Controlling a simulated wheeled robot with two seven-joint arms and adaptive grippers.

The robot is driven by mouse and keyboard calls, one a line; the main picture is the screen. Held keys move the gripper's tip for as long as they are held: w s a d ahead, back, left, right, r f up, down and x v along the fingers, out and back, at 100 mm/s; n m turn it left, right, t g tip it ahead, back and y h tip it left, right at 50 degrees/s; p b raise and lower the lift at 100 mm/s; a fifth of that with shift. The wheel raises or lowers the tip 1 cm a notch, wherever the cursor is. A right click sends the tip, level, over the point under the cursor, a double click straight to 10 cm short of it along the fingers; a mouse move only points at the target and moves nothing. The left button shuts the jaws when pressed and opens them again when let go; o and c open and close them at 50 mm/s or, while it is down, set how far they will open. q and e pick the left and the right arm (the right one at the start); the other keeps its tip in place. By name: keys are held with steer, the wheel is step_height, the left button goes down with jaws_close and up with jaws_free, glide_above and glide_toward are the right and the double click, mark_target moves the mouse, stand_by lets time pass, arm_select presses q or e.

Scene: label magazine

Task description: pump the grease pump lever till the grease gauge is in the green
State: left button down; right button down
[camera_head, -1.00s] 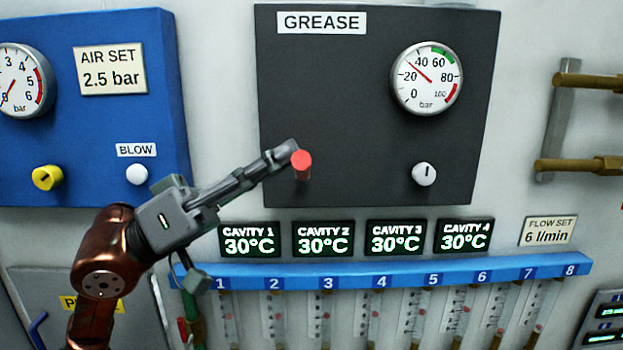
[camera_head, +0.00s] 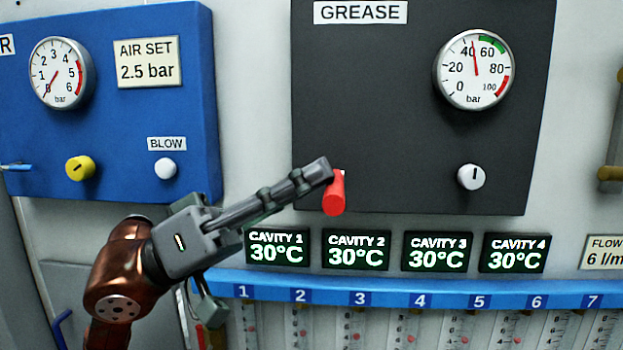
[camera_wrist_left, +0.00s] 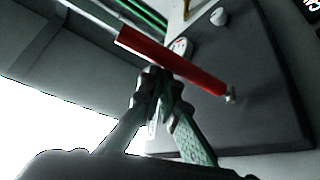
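The grease pump lever is a red rod (camera_head: 334,196) low on the left of the dark grease panel (camera_head: 400,110). It points out and downward in the head view. The grease gauge (camera_head: 477,70) has its needle between 40 and 60, just left of the green band. My left gripper (camera_head: 324,170) is at the lever, its fingers together. In the left wrist view its fingertips (camera_wrist_left: 155,76) meet beside the red lever (camera_wrist_left: 175,62), at or very near its side; I cannot tell whether they touch. My right gripper is not in view.
A white knob (camera_head: 471,177) sits right of the lever on the same panel. The blue air panel (camera_head: 110,110), with a yellow knob (camera_head: 80,168) and a white button (camera_head: 165,168), is at left. Cavity displays (camera_head: 358,251) and a blue rail (camera_head: 400,292) run below.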

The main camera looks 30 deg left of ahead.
arm_select(q)
steer(key=shift+w+d+f, duration=0.1)
steer(key=shift+d+f, duration=0.2)
steer(key=shift+f, duration=0.2)
step_height(320, 180, up, 5)
steer(key=a+p, duration=0.1)
steer(key=p, duration=0.2)
steer(key=w+a+b+v, duration=0.1)
steer(key=b+v, duration=0.2)
steer(key=v, duration=0.7)
steer(key=shift+w+a+f, duration=0.15)
steer(key=shift+f, duration=0.15)
steer(key=shift+r, duration=0.1)
